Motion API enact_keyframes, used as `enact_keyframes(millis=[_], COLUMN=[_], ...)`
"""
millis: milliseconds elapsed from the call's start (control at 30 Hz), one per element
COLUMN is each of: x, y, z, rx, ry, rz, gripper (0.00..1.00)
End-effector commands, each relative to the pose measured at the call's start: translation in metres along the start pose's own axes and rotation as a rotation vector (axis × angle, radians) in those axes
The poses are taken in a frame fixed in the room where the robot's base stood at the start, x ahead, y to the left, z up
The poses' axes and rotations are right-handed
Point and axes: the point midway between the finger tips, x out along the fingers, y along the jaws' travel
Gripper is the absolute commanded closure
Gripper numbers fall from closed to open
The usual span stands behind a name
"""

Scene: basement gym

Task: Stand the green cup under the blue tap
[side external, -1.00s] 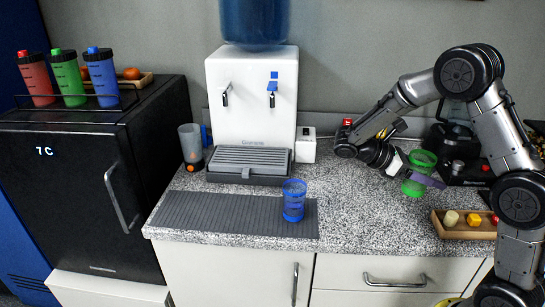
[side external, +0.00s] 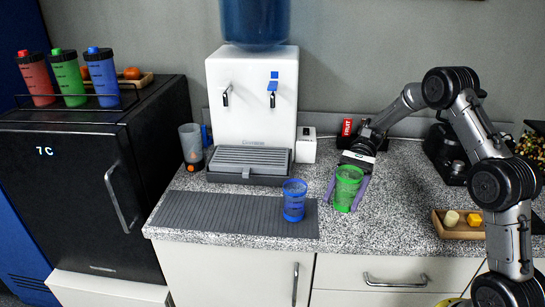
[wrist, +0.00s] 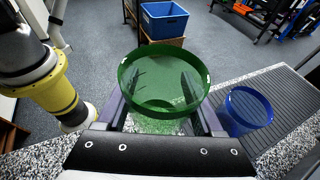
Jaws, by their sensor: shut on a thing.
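The clear green cup (side external: 347,188) is upright between the fingers of my gripper (side external: 346,190), which is shut on it. It is at or just above the speckled counter; I cannot tell if it touches. In the wrist view the green cup (wrist: 163,85) fills the middle, its open rim facing up. The blue tap (side external: 272,92) is on the right of the white water dispenser (side external: 252,125), left of and behind my gripper. The grey drip tray (side external: 248,163) lies under the taps with nothing on it.
A blue cup (side external: 294,200) stands on the grey ribbed mat (side external: 215,213), just left of my gripper; it also shows in the wrist view (wrist: 247,110). A grey tumbler (side external: 191,145) stands left of the dispenser. A wooden tray (side external: 455,229) with small items lies right.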

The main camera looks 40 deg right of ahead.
Motion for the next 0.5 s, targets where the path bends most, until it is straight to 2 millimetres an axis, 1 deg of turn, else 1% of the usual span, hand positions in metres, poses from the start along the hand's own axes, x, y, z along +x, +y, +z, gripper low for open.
enact_keyframes(millis=[33, 167, 267, 367, 400, 500], x=[-0.005, -0.023, -0.044, -0.072, -0.084, -0.113], y=[-0.011, -0.044, -0.068, -0.089, -0.096, -0.108], z=[0.006, 0.018, 0.027, 0.037, 0.040, 0.046], rx=[0.037, 0.142, 0.224, 0.303, 0.334, 0.399], ry=[0.002, 0.002, 0.001, 0.001, 0.000, -0.002], rz=[-0.110, -0.398, -0.621, -0.845, -0.930, -1.105], gripper=[0.93, 0.93, 0.93, 0.93, 0.93, 0.93])
